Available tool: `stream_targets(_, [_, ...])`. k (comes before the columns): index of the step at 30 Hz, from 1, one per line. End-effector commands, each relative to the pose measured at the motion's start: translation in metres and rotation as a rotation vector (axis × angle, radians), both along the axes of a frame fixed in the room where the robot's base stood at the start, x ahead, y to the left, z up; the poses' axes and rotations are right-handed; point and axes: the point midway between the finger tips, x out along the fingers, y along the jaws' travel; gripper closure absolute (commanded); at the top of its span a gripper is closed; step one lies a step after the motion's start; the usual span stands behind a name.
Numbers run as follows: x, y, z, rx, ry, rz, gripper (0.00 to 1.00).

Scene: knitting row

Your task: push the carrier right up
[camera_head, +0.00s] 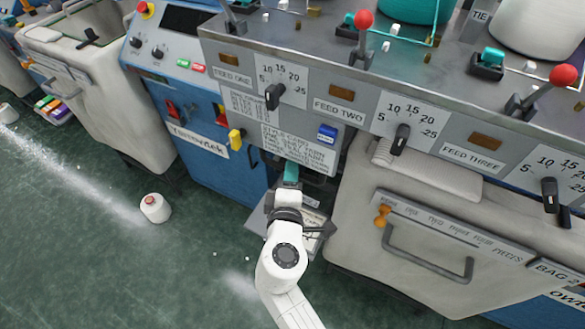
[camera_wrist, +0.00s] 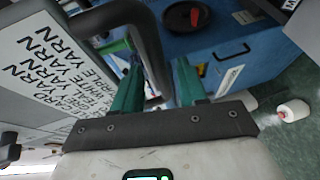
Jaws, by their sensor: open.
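My gripper (camera_head: 291,172) is at the front of the grey machine, just below its lower printed sign (camera_head: 297,150). In the wrist view its two teal fingers (camera_wrist: 157,88) stand apart. A thick dark bent bar (camera_wrist: 150,48) runs down between or just beyond them; I cannot tell whether either finger touches it. The bar may belong to the carrier, but I cannot tell for sure. In the head view my gripper and wrist hide most of what is under the sign.
A grey machine front with black dials (camera_head: 401,139) is above. A cream bin with a grey handle (camera_head: 428,262) stands at right, a blue cabinet (camera_head: 205,160) at left. A white cone (camera_head: 155,208) stands on the green floor, which is open at lower left.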

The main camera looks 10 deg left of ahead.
Motion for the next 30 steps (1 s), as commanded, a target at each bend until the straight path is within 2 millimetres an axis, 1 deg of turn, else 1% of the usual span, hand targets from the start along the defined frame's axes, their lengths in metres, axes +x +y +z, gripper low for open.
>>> stream_targets(1, [0.008,0.0,-0.001,-0.001,-0.001,-0.003,0.58])
stream_targets(6, [0.02,0.001,-0.004,0.002,0.0,-0.001,0.58])
stream_targets(16, [0.023,0.001,-0.005,0.001,0.001,-0.001,0.58])
stream_targets(17, [0.023,0.001,-0.005,0.001,0.001,-0.001,0.6])
stream_targets(27, [0.023,0.001,-0.005,0.001,0.001,-0.001,0.92])
stream_targets(30, [0.023,0.001,-0.005,0.001,0.001,-0.001,1.0])
